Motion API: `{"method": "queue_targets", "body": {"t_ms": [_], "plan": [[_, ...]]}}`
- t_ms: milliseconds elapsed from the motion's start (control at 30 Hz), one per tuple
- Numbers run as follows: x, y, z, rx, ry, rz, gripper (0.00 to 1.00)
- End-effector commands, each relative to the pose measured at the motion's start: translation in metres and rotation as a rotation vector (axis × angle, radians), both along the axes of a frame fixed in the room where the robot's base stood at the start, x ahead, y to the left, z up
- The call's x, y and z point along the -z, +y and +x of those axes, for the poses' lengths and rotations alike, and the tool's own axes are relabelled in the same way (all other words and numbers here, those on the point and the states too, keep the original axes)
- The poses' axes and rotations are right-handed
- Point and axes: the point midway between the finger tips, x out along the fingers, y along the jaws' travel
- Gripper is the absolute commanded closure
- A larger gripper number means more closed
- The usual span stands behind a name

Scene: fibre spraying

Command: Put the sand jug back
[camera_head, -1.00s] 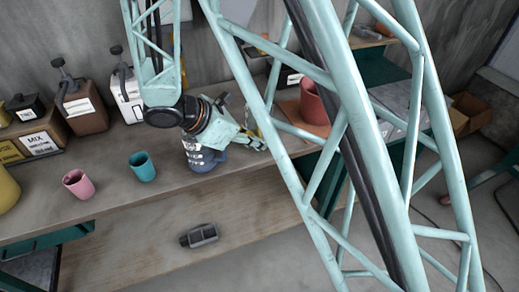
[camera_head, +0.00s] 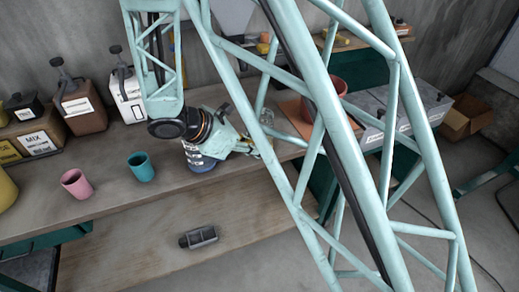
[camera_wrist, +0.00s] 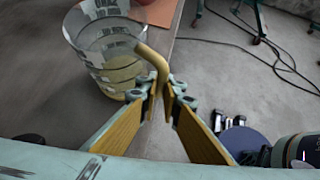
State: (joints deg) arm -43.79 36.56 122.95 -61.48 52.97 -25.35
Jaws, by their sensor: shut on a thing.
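The sand jug (camera_wrist: 108,50) is clear, with printed markings and pale sand low inside. Its tan handle (camera_wrist: 157,58) is between the fingertips of my gripper (camera_wrist: 166,92) in the wrist view, and the fingers are shut on it. In the head view my gripper (camera_head: 255,149) is over the right part of the workbench (camera_head: 135,195), and the lattice of my arm hides much of the area around the jug. I cannot tell whether the jug's base touches the bench.
A red pot (camera_head: 337,87) is on an orange-brown board (camera_head: 291,110) to the right. A grey tool (camera_head: 198,237) lies on the lower shelf.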

Motion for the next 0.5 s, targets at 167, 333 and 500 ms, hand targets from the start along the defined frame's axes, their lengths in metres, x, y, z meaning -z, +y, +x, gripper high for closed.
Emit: {"method": "queue_targets", "body": {"t_ms": [167,333,500], "plan": [[0.0011,0.0,-0.0001,0.0,0.0,0.0,0.83],[0.001,-0.0001,-0.0001,0.0,0.0,0.0,0.8],[0.0008,0.0001,0.0,0.0,0.0,0.0,0.8]]}}
